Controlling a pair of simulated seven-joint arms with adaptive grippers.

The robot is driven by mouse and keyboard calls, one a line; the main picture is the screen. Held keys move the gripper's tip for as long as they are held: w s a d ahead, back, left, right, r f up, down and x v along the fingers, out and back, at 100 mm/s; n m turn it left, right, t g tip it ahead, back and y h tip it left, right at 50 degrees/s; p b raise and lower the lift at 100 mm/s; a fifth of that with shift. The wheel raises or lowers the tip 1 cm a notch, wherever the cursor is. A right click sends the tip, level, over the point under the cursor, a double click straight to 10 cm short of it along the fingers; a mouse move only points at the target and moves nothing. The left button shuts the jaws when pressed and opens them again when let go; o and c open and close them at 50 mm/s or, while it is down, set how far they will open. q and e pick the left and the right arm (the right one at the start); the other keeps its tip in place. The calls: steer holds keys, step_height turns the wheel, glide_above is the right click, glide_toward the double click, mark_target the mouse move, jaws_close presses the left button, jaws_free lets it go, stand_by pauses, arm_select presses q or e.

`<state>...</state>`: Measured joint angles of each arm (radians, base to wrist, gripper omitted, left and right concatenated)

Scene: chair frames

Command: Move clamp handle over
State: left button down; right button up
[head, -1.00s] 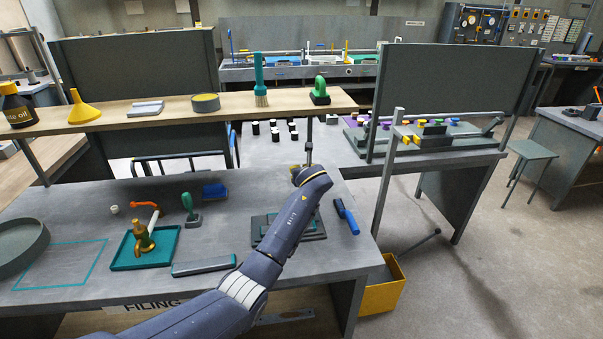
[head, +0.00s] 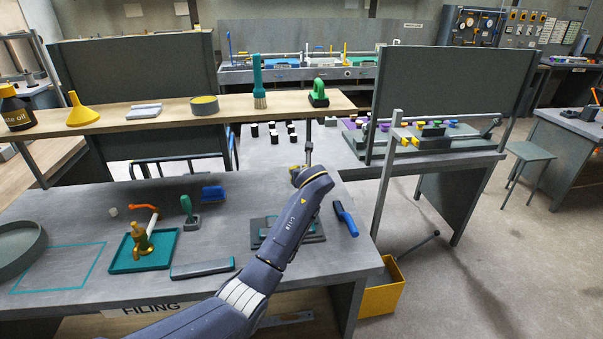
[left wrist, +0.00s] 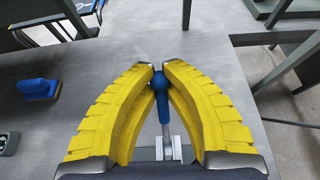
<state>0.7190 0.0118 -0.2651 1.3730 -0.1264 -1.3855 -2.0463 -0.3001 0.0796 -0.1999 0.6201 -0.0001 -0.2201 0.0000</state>
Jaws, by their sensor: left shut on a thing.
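The clamp handle shows in the left wrist view as a blue ball knob (left wrist: 157,82) on a blue stem above a metal rod. The rod runs down to a pale metal block (left wrist: 168,150). My left gripper's yellow fingers (left wrist: 158,75) are shut around the knob, one on each side. In the head view my left gripper (head: 300,170) is at the back right of the filing bench, mostly hidden behind its own wrist, with only a bit of yellow showing. The handle is hidden there. My right gripper is not in view.
A dark fixture plate (head: 262,232) lies partly behind my left arm. A blue-handled brush (head: 346,218) is to its right. A teal tray (head: 125,262) with a brass-coloured tool is at left. A wooden shelf (head: 225,108) with a post spans the bench's back, close to the gripper.

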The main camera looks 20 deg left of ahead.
arm_select(q)
steer(key=shift+v, duration=1.5)
steer(key=shift+w+r, duration=0.1)
steer(key=shift+r, duration=0.05)
steer(key=shift+s+d+r, duration=0.15)
steer(key=shift+s+d, duration=0.2)
steer(key=shift+s, duration=0.4)
steer(key=shift+s+d+r, duration=0.1)
steer(key=shift+s+d, duration=0.2)
steer(key=shift+s, duration=0.45)
steer(key=c, duration=1.4)
jaws_free()
steer(key=shift+c, duration=0.2)
